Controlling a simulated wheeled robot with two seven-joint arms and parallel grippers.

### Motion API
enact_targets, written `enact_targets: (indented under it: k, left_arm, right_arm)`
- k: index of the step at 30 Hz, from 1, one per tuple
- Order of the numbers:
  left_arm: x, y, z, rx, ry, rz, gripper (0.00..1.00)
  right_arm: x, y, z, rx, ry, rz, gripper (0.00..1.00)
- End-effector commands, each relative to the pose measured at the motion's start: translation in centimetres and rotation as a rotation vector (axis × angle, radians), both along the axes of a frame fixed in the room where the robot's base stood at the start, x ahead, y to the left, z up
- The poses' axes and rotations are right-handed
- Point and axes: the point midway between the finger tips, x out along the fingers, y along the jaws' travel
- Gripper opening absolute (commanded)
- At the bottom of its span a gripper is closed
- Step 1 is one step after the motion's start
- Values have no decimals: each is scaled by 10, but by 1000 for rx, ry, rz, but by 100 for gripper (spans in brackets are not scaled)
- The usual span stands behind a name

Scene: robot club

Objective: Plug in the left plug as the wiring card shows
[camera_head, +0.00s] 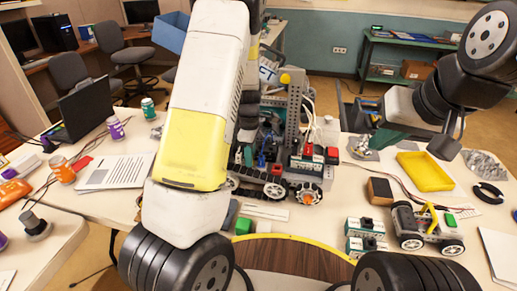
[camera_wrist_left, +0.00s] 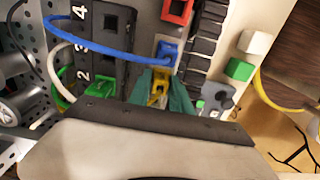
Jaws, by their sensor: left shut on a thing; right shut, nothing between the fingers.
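In the left wrist view my left gripper (camera_wrist_left: 160,92) has its teal fingers shut on a yellow plug (camera_wrist_left: 159,84). The plug is just below a blue plug (camera_wrist_left: 168,54) with a blue cable; I cannot tell whether it touches a socket. A black socket panel (camera_wrist_left: 105,45) with white numbers, 2 and 4 readable, stands to the left, with a green plug (camera_wrist_left: 100,86) by the 2. In the head view my left forearm hides most of that gripper. My right gripper (camera_head: 385,137) is shut and empty over the table's right side. I cannot make out the wiring card for certain.
A wheeled robot with cables (camera_head: 275,185) stands mid-table. A yellow tray (camera_head: 425,171), a small wheeled car (camera_head: 428,228) and a brown box (camera_head: 380,190) are right. A laptop (camera_head: 85,108) stands left.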

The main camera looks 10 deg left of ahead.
Motion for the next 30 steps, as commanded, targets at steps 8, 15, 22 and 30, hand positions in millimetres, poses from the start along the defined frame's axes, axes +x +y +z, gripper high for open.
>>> enact_targets:
  k: [8,15,22,30]
  left_arm:
    - [0,0,0,0,0,0,0]
    - [0,0,2,0,-1,0,0]
    - [1,0,11,1,-2,-1,0]
    - [1,0,22,0,-2,-1,0]
  right_arm:
    - [0,0,0,0,0,0,0]
    - [0,0,0,0,0,0,0]
    - [0,0,0,0,0,0,0]
    - [0,0,0,0,0,0,0]
